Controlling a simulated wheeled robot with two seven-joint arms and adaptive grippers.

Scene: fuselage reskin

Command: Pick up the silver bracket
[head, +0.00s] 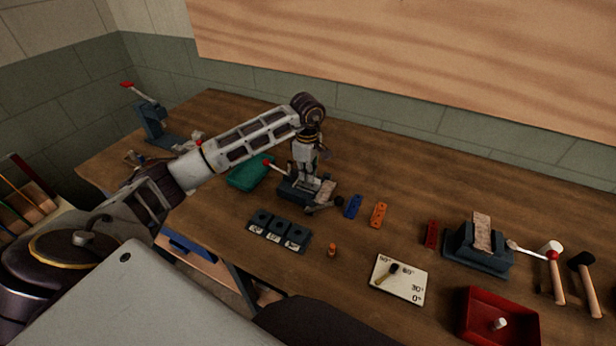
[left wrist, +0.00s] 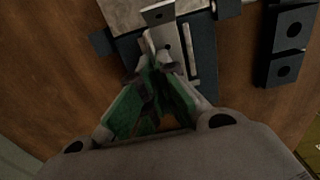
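My left gripper (head: 308,184) points down over a dark blue clamp fixture on the bench. In the left wrist view its green-padded fingers (left wrist: 153,72) come together at the tips around a thin upright part of a silver bracket (left wrist: 166,38). The fingers look shut on that part. The bracket appears to be still at the fixture (left wrist: 203,50). In the head view the gripper largely hides the bracket. My right gripper is not in view.
A black block with several holes (head: 279,231) stands in front of the fixture, and a green tray (head: 247,173) lies to its left. Blue (head: 353,206) and orange (head: 379,214) plates lie to its right. A second fixture (head: 478,258), hammers and a red bin (head: 470,322) are farther right.

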